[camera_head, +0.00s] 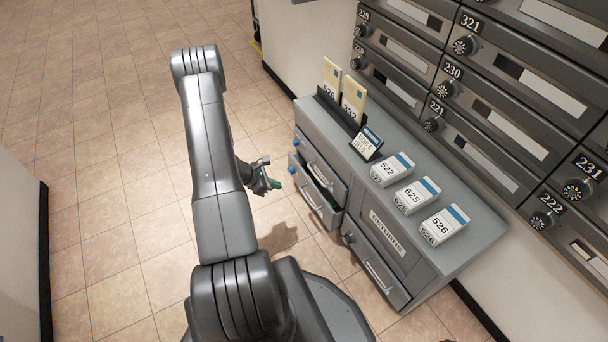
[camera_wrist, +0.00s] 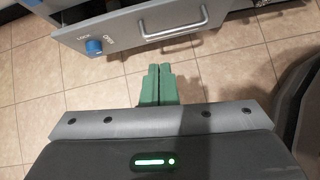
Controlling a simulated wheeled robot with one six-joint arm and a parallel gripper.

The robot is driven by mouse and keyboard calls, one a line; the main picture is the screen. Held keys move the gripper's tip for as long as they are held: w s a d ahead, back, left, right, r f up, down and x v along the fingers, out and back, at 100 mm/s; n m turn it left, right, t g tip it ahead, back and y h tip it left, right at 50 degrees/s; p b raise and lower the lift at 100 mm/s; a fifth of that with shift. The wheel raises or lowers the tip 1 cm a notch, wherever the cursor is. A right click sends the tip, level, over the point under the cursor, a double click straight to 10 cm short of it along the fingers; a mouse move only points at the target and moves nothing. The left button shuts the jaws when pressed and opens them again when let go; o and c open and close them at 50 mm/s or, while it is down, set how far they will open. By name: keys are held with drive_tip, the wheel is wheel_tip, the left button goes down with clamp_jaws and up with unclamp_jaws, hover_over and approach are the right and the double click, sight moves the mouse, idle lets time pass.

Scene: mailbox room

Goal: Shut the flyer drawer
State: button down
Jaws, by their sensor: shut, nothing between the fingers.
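The grey cabinet (camera_head: 445,262) has drawers on its left side. A lower left drawer (camera_head: 312,205) stands pulled out, and its dark inside shows. No flyer label is readable on it. The wrist view shows a grey drawer front (camera_wrist: 125,38) with a bar handle (camera_wrist: 172,27) and a blue knob (camera_wrist: 94,46) between LOCK and OPEN marks. A gap into the drawer shows behind this front. My gripper (camera_head: 274,184) is in front of the left drawers. Its green fingers (camera_wrist: 157,84) are shut and empty, apart from the drawer front.
Mailboxes (camera_head: 470,88) line the wall above. The tiled floor (camera_head: 110,150) left of my arm is clear.

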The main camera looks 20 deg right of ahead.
sight(307, 181)
drive_tip(key=shift+n+t+h, duration=0.3)
drive_tip(key=shift+n+t, duration=0.1)
drive_tip(key=shift+n, duration=0.5)
drive_tip(key=b+x, duration=0.1)
drive_tip(key=x, duration=0.2)
drive_tip(key=w+b+x, duration=0.1)
drive_tip(key=x, duration=0.2)
drive_tip(key=b+x, duration=0.1)
drive_tip(key=x, duration=0.2)
drive_tip(key=shift+w+d+f, duration=0.15)
drive_tip(key=shift+w+d, duration=0.1)
drive_tip(key=shift+w, duration=0.05)
drive_tip(key=d+b, duration=0.1)
drive_tip(key=d, duration=0.2)
drive_tip(key=shift+w+d, duration=0.15)
drive_tip(key=shift+d, duration=0.4)
